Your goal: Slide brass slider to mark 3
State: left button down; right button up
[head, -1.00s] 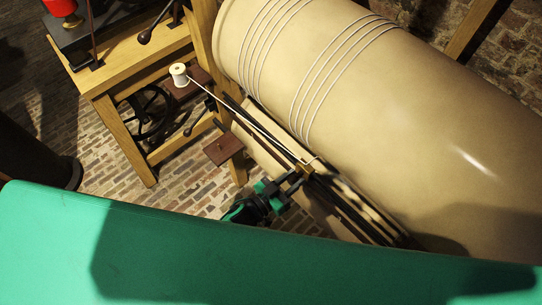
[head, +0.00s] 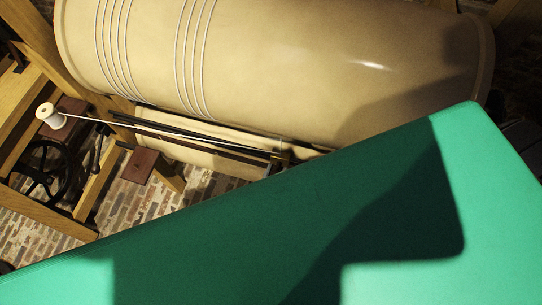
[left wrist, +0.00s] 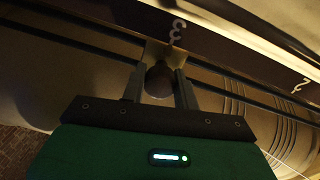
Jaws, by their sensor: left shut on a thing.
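The brass slider (left wrist: 157,54) sits on the dark rail below the drum; in the left wrist view it is beside the white mark 3 (left wrist: 177,31), which is slightly right of its middle. My left gripper (left wrist: 160,78) is shut on the slider's round dark knob (left wrist: 159,82), one finger on each side. In the head view the slider (head: 284,157) is small at the edge of my green arm, which hides most of the left gripper (head: 274,168). My right gripper is not in view.
The white mark 2 (left wrist: 301,85) is farther right in the left wrist view. A white thread runs from the spool (head: 50,116) towards the slider. The big tan drum (head: 290,60) with thread windings is just behind the rail. A wooden frame and black handwheel (head: 45,170) stand at the left.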

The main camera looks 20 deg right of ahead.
pick_arm(q)
jog(key=c, duration=1.1)
grip_release()
jog(key=shift+o, duration=0.2)
jog(key=b+v, duration=0.3)
jog(key=v, duration=1)
jog(key=shift+s+a, duration=0.2)
jog(key=shift+s, duration=0.15)
